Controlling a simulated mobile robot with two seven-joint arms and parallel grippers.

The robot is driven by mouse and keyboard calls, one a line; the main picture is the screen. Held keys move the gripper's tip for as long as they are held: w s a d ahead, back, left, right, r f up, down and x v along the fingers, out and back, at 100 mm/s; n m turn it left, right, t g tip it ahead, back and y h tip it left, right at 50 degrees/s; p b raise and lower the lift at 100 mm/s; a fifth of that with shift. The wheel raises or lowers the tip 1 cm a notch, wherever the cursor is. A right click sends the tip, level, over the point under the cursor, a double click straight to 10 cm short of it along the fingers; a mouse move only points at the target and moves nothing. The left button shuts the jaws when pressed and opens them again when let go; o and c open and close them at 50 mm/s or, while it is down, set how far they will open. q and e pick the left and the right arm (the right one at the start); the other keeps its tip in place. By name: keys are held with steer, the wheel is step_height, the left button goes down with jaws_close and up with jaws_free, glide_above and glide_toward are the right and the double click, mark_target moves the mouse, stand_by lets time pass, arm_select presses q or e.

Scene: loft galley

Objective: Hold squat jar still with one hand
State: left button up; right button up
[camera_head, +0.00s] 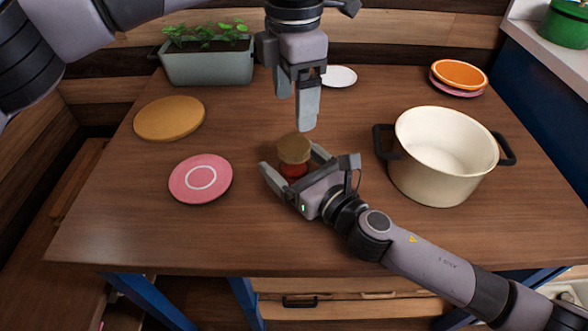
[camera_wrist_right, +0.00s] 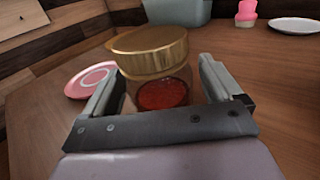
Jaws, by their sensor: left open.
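The squat jar (camera_head: 294,170) stands on the wooden counter, with a brown-gold lid and red contents; the right wrist view also shows its lid (camera_wrist_right: 152,52) and its clear body. My right gripper (camera_head: 296,166) is open, with one finger on each side of the jar. The fingers appear apart from the jar; contact is not clear. My left gripper (camera_head: 301,112) is open and empty, pointing down above and just behind the lid.
A cream pot (camera_head: 428,181) stands at right. A pink plate (camera_head: 187,187) and a tan round mat (camera_head: 170,118) lie at left. A planter (camera_head: 208,66), a white plate (camera_head: 340,76) and an orange dish (camera_head: 459,73) sit at the back. The front counter is clear.

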mark_target(294, 144)
jaws_close()
arm_select(q)
steer(key=m, duration=1.3)
steer(key=shift+m, duration=0.3)
steer(key=m, duration=1.3)
steer(key=shift+f, duration=4)
